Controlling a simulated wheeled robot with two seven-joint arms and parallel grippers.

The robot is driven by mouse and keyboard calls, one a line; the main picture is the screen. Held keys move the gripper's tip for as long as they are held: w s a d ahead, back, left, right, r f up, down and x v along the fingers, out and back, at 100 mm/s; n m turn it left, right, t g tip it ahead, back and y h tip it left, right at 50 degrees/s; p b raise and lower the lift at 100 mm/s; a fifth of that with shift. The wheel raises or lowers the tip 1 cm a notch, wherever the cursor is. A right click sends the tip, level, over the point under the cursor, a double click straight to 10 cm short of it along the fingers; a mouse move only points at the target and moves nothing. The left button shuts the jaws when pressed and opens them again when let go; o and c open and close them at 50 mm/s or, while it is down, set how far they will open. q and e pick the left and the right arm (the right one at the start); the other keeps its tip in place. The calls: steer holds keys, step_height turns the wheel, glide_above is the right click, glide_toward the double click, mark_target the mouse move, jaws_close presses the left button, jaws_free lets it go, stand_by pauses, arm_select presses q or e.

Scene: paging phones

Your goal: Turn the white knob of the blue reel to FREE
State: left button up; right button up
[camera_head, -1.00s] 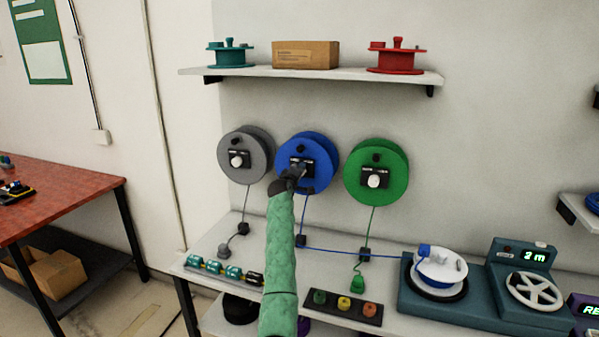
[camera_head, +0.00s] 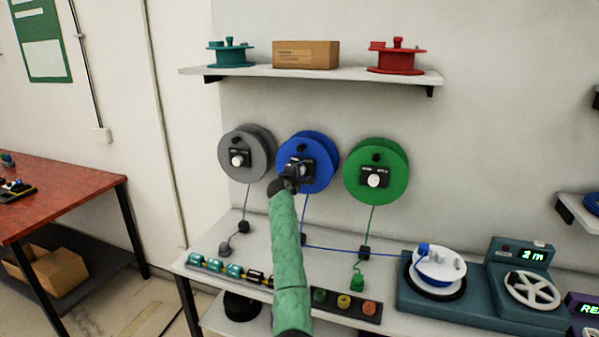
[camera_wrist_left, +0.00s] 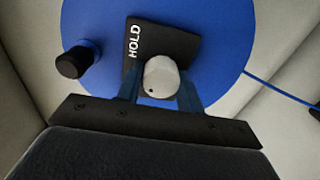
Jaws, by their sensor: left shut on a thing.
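The blue reel (camera_head: 320,149) hangs on the wall between a grey reel and a green reel. My left gripper (camera_head: 297,171) is at its front and hides most of its black plate. In the left wrist view the blue reel (camera_wrist_left: 222,45) fills the top. The white knob (camera_wrist_left: 161,77) sits on the black plate (camera_wrist_left: 172,40), between the fingers of my left gripper (camera_wrist_left: 160,92), which is shut on it. The word HOLD shows on the plate. A small dark mark is on the knob's lower left. FREE is not visible. My right gripper is out of view.
The grey reel (camera_head: 258,143) and green reel (camera_head: 397,160) flank the blue one closely. A black crank handle (camera_wrist_left: 74,61) sticks out of the blue reel. A blue cord (camera_head: 350,251) runs to a winder below. A shelf (camera_head: 340,73) hangs above.

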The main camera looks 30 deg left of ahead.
arm_select(q)
steer(key=shift+f, duration=0.15)
steer(key=o, duration=1)
steer(key=shift+a, duration=0.1)
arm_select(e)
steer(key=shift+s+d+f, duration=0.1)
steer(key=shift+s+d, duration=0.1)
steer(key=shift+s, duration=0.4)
arm_select(q)
steer(key=shift+b+v, duration=1.55)
steer(key=shift+v, duration=2.35)
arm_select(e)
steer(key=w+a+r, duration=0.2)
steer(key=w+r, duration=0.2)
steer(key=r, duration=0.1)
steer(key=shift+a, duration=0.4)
